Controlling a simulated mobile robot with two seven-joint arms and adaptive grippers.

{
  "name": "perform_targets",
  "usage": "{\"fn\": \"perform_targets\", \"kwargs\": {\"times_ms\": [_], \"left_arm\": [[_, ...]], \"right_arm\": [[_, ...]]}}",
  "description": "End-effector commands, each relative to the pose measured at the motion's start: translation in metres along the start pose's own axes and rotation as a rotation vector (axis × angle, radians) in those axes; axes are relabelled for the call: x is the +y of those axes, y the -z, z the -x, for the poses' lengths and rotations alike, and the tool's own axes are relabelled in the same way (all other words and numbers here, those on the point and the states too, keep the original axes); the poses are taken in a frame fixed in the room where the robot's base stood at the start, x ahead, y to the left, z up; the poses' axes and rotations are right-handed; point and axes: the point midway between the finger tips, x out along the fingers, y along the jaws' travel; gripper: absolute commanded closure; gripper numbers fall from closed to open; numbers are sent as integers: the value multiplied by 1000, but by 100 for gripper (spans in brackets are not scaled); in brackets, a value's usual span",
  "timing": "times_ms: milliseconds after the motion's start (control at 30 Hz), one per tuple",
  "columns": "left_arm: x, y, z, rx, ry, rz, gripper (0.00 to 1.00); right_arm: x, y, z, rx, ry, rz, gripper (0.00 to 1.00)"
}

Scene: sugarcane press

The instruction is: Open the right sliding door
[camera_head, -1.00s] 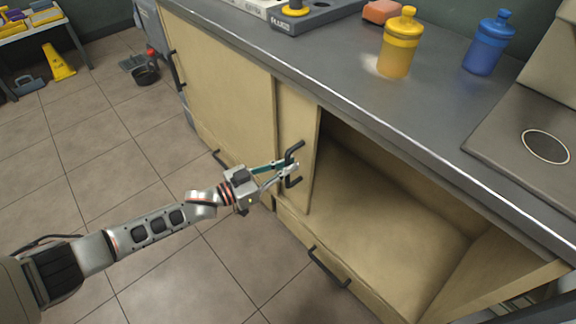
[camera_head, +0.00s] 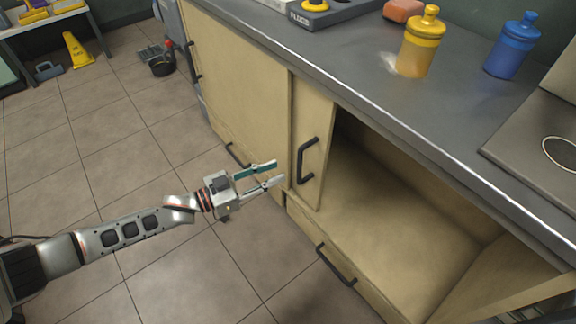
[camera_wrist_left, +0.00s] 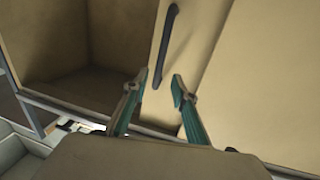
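The right sliding door (camera_head: 312,130) is a tan panel with a black vertical handle (camera_head: 303,161). It stands slid to the left, largely behind or over the left door (camera_head: 240,90), and the right side of the cabinet (camera_head: 400,200) is open and looks empty. My left gripper (camera_head: 279,173) is open and empty, to the left of the handle and apart from it. In the left wrist view the handle (camera_wrist_left: 164,45) stands beyond the two parted fingers (camera_wrist_left: 160,88), with nothing between them. My right gripper does not show.
A grey countertop (camera_head: 350,70) overhangs the cabinet, with a yellow bottle (camera_head: 418,45) and a blue bottle (camera_head: 511,48) on it. A drawer handle (camera_head: 336,266) juts out below the opening. The tiled floor (camera_head: 120,170) at left is clear near my arm.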

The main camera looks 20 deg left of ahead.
Motion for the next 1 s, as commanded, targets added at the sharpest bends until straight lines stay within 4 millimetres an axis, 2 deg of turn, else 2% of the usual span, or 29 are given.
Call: {"fn": "perform_targets", "kwargs": {"times_ms": [100,300,833,933,1000], "left_arm": [[0,-1,19,-2,0,0,73],[0,0,32,-1,-1,0,73],[0,0,33,0,-1,0,73],[-3,13,30,11,-1,-12,73],[-10,39,24,32,-1,-34,73]], "right_arm": [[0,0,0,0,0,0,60],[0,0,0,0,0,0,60],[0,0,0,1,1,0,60],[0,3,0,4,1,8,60],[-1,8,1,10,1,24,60]]}}
